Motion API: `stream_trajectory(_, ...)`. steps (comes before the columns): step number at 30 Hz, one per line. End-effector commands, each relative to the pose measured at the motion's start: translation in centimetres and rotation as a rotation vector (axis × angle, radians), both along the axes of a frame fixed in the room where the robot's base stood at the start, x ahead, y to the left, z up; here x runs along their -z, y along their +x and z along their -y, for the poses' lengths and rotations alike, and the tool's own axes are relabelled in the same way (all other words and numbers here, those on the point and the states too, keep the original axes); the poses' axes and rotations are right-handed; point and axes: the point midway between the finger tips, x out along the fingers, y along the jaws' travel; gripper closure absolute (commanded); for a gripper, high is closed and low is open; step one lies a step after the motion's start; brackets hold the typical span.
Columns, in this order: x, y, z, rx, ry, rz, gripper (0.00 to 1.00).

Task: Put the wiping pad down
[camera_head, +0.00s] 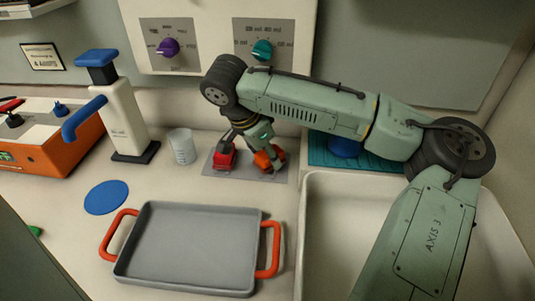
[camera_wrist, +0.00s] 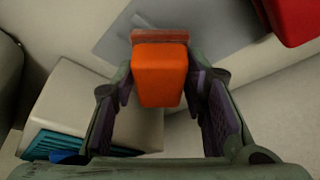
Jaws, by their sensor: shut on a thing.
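My gripper (camera_head: 262,148) points down over the right part of a flat grey mat (camera_head: 247,176) and is shut on an orange block, which I take to be the wiping pad (camera_head: 268,159). In the wrist view the orange block (camera_wrist: 159,78) with a brownish-red strip along its far edge sits between the two fingers (camera_wrist: 162,95). The grey mat (camera_wrist: 185,25) shows beyond it. The pad is low over the mat's right side; I cannot tell whether it touches. A red block (camera_head: 221,160) sits on the mat's left part, beside the gripper.
A grey tray with orange handles (camera_head: 190,245) stands in front, a white basin (camera_head: 304,235) to the right. A clear beaker (camera_head: 182,147), a white dispenser (camera_head: 125,118) and a blue disc (camera_head: 106,197) are left.

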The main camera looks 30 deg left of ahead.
Motion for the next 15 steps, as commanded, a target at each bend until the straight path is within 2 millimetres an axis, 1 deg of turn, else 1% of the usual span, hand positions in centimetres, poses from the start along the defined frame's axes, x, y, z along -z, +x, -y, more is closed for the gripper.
stream_trajectory(2,0.44,-0.04,-0.03,-0.001,0.001,-0.002,0.83)
stream_trajectory(3,0.25,-0.03,-0.03,0.000,0.001,-0.001,0.58)
stream_trajectory(11,0.23,-0.02,-0.02,0.000,0.000,0.000,0.41)
stream_trajectory(15,0.22,-0.01,-0.01,0.000,0.000,0.000,0.41)
